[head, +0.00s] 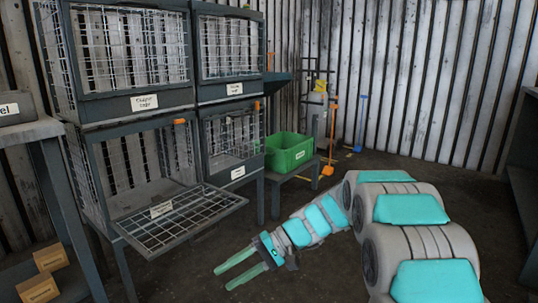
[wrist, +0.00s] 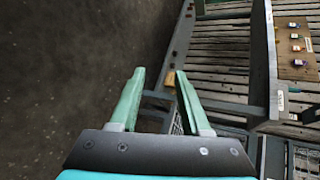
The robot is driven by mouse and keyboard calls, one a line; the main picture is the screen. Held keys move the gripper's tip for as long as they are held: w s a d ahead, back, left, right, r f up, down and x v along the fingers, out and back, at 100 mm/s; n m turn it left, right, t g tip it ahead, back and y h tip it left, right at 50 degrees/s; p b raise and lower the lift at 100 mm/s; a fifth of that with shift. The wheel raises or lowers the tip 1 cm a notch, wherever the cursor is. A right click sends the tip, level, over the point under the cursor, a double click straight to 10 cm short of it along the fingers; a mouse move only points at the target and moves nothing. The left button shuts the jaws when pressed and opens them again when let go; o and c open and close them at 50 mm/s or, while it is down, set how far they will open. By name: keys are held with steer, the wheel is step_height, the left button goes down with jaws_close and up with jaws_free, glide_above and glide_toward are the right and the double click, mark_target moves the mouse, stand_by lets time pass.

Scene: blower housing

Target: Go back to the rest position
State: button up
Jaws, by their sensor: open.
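My gripper (head: 240,266) has two green fingers and is at the end of my grey and teal arm, low over the dark floor in the head view. Its fingers are apart with nothing between them. It is to the right of and below the lowered mesh door (head: 178,221) of the lower left cage, and apart from it. In the wrist view my gripper (wrist: 163,95) also shows open and empty, with dark floor to its left.
Stacked mesh cages (head: 140,95) stand at left and centre. A green bin (head: 290,152) sits on a low stand behind my arm. Cardboard boxes (head: 40,288) are at lower left. A slatted shelf (wrist: 222,45) is on the right in the wrist view. Floor around my gripper is clear.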

steer(key=s+d+t+h+p, duration=0.1)
steer(key=s+d+h+p, duration=0.1)
steer(key=s+d+h, duration=0.4)
steer(key=s+d+r+m+t+h+p, duration=0.1)
steer(key=s+d+h, duration=0.5)
steer(key=s+d, duration=1.1)
steer(key=s+p, duration=0.1)
steer(key=s, duration=0.7)
steer(key=shift+d+r+t, duration=0.25)
steer(key=shift+d+t, duration=0.05)
steer(key=shift+o, duration=0.2)
steer(key=shift+a, duration=0.1)
stand_by(0.9)
